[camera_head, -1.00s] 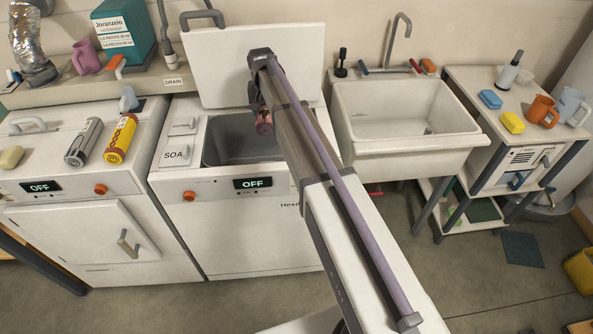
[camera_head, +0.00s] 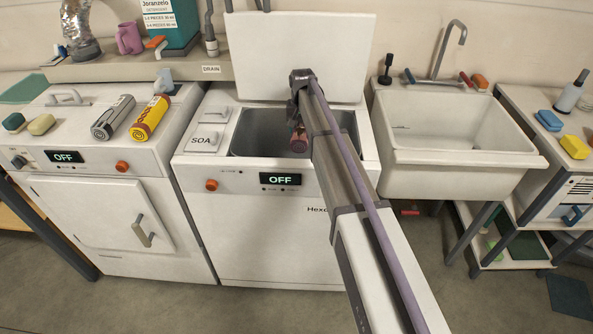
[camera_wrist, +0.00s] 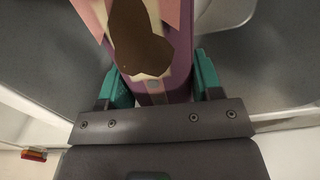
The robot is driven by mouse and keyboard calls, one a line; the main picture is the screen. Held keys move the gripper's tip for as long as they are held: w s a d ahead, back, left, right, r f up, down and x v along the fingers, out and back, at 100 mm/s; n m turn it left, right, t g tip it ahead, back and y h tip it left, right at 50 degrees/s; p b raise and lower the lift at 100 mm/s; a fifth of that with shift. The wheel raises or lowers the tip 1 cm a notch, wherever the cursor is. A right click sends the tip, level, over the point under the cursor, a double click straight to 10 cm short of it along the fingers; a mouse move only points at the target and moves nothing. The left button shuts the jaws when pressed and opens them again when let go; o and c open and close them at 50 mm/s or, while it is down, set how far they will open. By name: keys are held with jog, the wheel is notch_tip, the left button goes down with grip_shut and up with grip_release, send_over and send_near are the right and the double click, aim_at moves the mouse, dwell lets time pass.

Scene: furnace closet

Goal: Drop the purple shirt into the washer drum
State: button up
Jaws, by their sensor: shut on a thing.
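The washer (camera_head: 255,235) stands in the middle of the head view with its lid (camera_head: 295,55) raised. Its grey drum opening (camera_head: 262,130) is uncovered, and its display reads OFF. My arm reaches over the washer's right part. A rolled purple-and-pink bundle, the purple shirt (camera_head: 299,142), hangs below the arm's end, over the drum opening. In the wrist view the shirt (camera_wrist: 178,85) is purple with pink, cream and brown patches. My gripper (camera_wrist: 160,82) has teal fingers shut on it from both sides. The arm partly hides the shirt and the opening's right side in the head view.
A dryer (camera_head: 95,215) stands left, with a grey can (camera_head: 113,117) and a yellow can (camera_head: 150,117) on top. A sink (camera_head: 450,135) is right of the washer. A shelf (camera_head: 120,72) holding a teal detergent box (camera_head: 178,25) runs behind.

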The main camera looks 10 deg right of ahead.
jog(key=o, duration=1.1)
jog(key=shift+r, duration=0.1)
notch_tip(320, 180, up, 11)
jog(key=p, duration=1.1)
jog(key=s+n, duration=0.1)
jog(key=s, duration=1.1)
jog(key=s+n, duration=0.1)
jog(key=s, duration=1.1)
jog(key=s+n, duration=0.1)
jog(key=s, duration=1.1)
